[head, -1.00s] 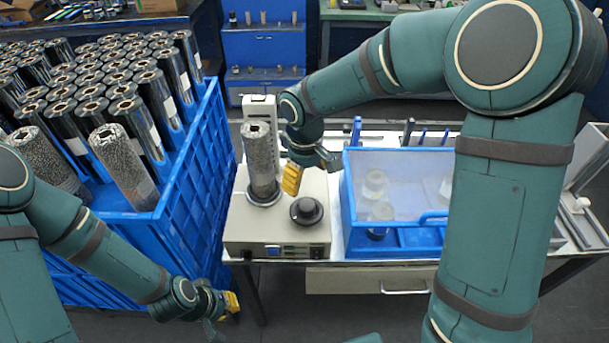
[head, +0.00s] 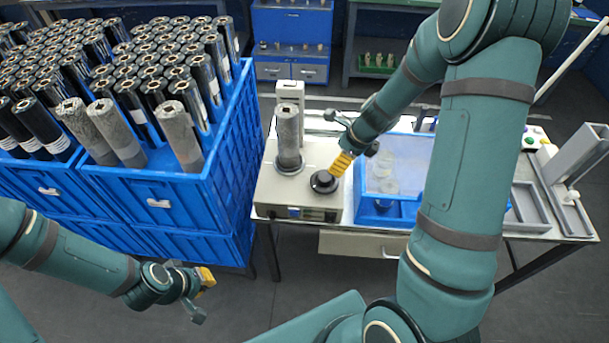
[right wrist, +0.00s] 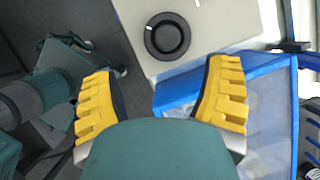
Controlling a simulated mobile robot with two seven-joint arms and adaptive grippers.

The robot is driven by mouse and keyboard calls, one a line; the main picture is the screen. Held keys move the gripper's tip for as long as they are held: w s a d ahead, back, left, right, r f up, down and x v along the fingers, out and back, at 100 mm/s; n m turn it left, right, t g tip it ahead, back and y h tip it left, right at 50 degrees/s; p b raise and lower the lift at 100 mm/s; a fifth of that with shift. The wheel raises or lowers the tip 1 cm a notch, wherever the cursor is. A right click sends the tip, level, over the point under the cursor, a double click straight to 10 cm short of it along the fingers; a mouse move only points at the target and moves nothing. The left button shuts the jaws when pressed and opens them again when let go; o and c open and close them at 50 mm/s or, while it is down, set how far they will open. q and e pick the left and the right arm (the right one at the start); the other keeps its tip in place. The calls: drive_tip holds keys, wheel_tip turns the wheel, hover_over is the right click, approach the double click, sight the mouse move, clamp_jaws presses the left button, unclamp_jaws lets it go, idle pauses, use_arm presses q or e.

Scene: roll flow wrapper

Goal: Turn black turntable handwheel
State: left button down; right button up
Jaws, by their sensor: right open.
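The black turntable handwheel (head: 324,181) is a round black knob on the front right of the cream machine (head: 291,194). A grey wrapped roll (head: 288,135) stands upright on the machine's turntable, behind and left of the handwheel. My right gripper (head: 341,163) is just up and right of the handwheel, apart from it. In the right wrist view the handwheel (right wrist: 167,36) shows a small white mark and lies beyond the spread yellow fingers (right wrist: 163,98), with nothing between them. My left gripper (head: 204,283) hangs low at the left, away from the machine; its finger opening is unclear.
A blue crate (head: 222,170) full of dark and grey rolls stands left of the machine. A blue-rimmed clear bin (head: 394,206) holding jars is close on the machine's right. A table drawer (head: 362,243) is below. Open floor lies in front.

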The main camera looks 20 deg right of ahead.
sight(325, 177)
drive_tip(key=w+f+m+b, duration=0.1)
drive_tip(key=f, duration=0.2)
drive_tip(key=w+f+b, duration=0.1)
drive_tip(key=f, duration=0.3)
drive_tip(key=w+a+f+m+b, duration=0.1)
drive_tip(key=f+b, duration=0.1)
drive_tip(key=f, duration=0.2)
drive_tip(key=shift+w+a+f+m, duration=0.1)
drive_tip(key=shift+w+f+m, duration=0.15)
drive_tip(key=shift+m, duration=0.05)
use_arm(q)
drive_tip(key=shift+s+a+f, duration=0.15)
drive_tip(key=shift+f, duration=0.95)
drive_tip(key=shift+s+a+f, duration=0.1)
drive_tip(key=shift+s+f, duration=0.05)
drive_tip(key=shift+f, duration=0.9)
use_arm(e)
drive_tip(key=shift+x, duration=0.75)
drive_tip(key=c, duration=1.2)
